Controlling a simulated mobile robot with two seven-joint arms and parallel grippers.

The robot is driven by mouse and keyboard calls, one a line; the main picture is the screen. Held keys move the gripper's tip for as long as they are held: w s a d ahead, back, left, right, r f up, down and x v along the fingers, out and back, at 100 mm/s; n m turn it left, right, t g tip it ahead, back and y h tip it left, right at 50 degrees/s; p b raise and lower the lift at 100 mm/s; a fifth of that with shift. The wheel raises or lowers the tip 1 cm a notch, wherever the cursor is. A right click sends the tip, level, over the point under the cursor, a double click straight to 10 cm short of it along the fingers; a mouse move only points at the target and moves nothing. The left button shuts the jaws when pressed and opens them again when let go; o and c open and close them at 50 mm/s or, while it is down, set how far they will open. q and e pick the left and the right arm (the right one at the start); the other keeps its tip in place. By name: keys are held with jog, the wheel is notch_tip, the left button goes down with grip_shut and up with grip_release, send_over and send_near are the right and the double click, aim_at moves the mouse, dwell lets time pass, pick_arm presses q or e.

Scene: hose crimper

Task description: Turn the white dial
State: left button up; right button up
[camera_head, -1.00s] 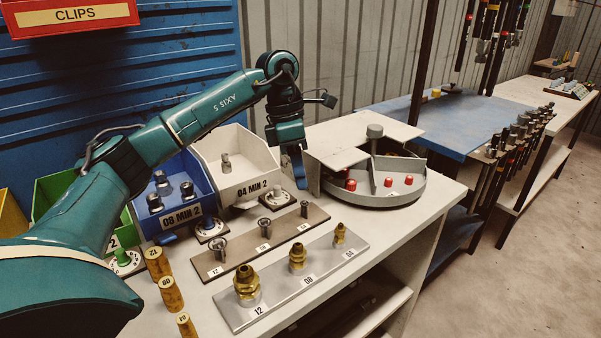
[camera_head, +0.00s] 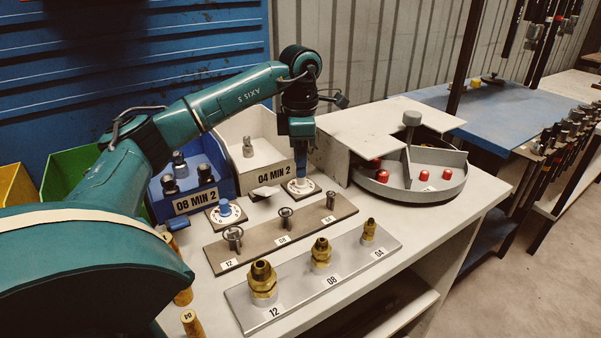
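The white dial (camera_head: 300,187) sits on the bench in front of the white bin labelled 04 MIN 2, with a round numbered plate under its knob. My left gripper (camera_head: 300,174) points straight down over the dial, its fingertips at the knob. The gripper hides the top of the knob. I see the fingers nearly edge-on and cannot tell whether they are closed on the knob or still apart around it. My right gripper is not in view.
A blue dial (camera_head: 225,211) is to the left, before the blue bin (camera_head: 208,176). The white bin (camera_head: 262,166) stands close behind my gripper. A round divided tray (camera_head: 412,190) is at right.

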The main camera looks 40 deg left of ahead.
aim_at(301, 180)
pick_arm(q)
jog(key=shift+f, duration=1.55)
grip_shut()
